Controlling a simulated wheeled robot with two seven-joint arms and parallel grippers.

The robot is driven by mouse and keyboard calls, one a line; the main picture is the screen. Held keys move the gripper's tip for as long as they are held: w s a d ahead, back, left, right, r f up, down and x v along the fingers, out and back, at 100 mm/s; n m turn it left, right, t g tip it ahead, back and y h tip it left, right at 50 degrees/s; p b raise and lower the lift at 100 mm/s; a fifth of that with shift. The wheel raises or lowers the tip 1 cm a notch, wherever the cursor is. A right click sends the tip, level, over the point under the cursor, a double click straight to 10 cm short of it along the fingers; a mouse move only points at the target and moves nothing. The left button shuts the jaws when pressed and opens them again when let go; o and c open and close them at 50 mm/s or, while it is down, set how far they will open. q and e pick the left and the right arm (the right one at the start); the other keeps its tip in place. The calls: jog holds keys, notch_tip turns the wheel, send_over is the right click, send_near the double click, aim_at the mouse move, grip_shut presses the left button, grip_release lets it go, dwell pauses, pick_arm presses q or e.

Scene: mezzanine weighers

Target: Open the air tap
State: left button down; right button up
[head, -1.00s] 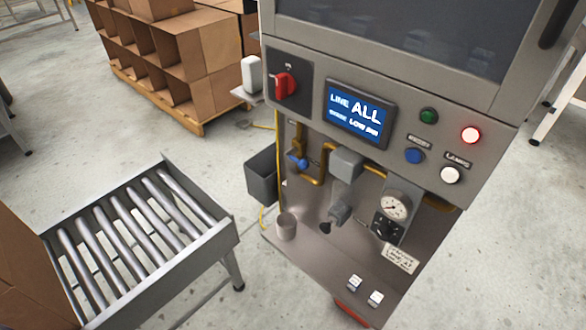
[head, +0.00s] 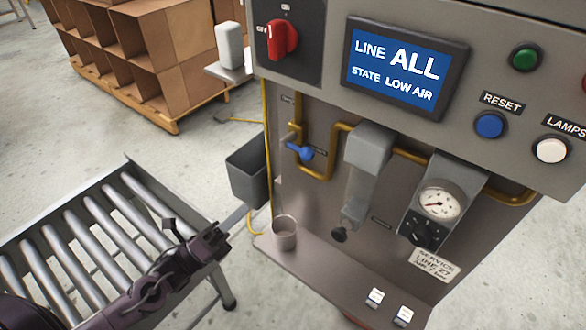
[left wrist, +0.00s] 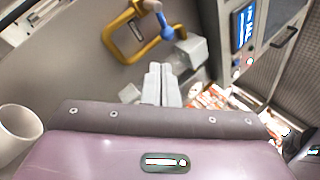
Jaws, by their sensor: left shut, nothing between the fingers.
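The air tap (head: 302,152) is a blue handle on a yellow pipe, on the machine's recessed panel below the red switch. It also shows at the top of the left wrist view (left wrist: 165,30), beyond the fingers. My left gripper (head: 246,210) reaches in from the lower left, shut and empty. It is below and left of the tap, apart from it, near the grey bin. Its two pale fingers lie together in the left wrist view (left wrist: 160,68). My right gripper is not in view.
A metal cup (head: 284,234) stands on the machine's shelf, close to my left gripper. A grey bin (head: 249,172) hangs at the panel's left edge. A roller conveyor (head: 110,220) lies left. A gauge (head: 438,203) is at right. The screen (head: 400,72) reads "LOW AIR".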

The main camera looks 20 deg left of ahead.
pick_arm(q)
jog(key=shift+s+d+r+m+h, duration=0.2)
jog(key=shift+r+m+h, duration=0.1)
jog(key=shift+r+m, duration=0.1)
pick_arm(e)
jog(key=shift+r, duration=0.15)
pick_arm(q)
jog(key=shift+w, duration=0.1)
